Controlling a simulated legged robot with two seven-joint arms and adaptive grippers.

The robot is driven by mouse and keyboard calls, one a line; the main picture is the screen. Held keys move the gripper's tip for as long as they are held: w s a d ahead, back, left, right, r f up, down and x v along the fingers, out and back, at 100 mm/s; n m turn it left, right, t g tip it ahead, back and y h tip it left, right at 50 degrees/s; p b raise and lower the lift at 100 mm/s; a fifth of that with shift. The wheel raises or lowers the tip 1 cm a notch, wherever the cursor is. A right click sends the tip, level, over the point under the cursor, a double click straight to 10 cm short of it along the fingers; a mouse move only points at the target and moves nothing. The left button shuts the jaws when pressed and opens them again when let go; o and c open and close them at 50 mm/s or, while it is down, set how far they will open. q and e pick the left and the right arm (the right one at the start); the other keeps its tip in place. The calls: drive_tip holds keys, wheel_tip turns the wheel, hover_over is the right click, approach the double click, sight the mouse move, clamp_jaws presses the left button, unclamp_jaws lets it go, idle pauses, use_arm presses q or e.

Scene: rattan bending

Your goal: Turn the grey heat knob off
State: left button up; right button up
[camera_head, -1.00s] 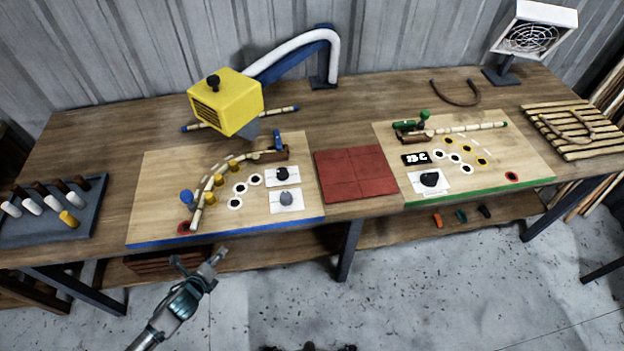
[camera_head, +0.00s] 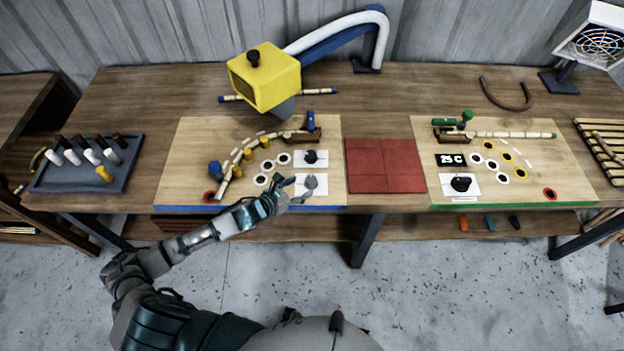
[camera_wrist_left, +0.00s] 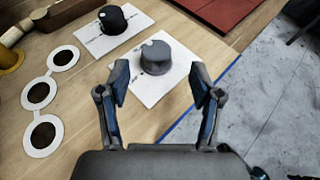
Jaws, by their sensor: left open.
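The grey heat knob (camera_wrist_left: 156,57) stands on a white card (camera_wrist_left: 150,84) near the blue front edge of the left board. In the head view the grey knob (camera_head: 311,181) shows just right of my left gripper (camera_head: 292,194). In the left wrist view the left gripper (camera_wrist_left: 160,97) is open, its two fingers apart and pointing at the grey knob, which lies ahead of and between them. No touch shows. A black knob (camera_wrist_left: 113,19) sits on its own white card beyond the grey one. My right gripper is not in view.
White rings (camera_wrist_left: 40,93) lie left of the knobs. A dark red mat (camera_head: 386,166) is right of the left board (camera_head: 191,141). A yellow heater (camera_head: 264,77) hangs over the board's back. Curved rattan (camera_head: 245,150) lies between pegs. The second board (camera_head: 560,168) has another black knob (camera_head: 461,184).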

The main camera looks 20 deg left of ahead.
sight(309, 178)
use_arm(q)
drive_tip(key=x, duration=0.6)
drive_tip(key=shift+a+f, duration=0.1)
drive_tip(key=shift+w+a+f, duration=0.2)
drive_tip(key=shift+w+a, duration=0.05)
drive_tip(key=shift+w, duration=0.15)
drive_tip(key=shift+d, duration=0.15)
drive_tip(key=shift+c, duration=0.2)
drive_tip(key=shift+d, duration=0.2)
drive_tip(key=c, duration=0.4)
drive_tip(key=shift+s+d+r, duration=0.1)
drive_tip(key=shift+d, duration=0.1)
drive_tip(key=c, duration=0.7)
drive_tip(key=shift+a, duration=0.1)
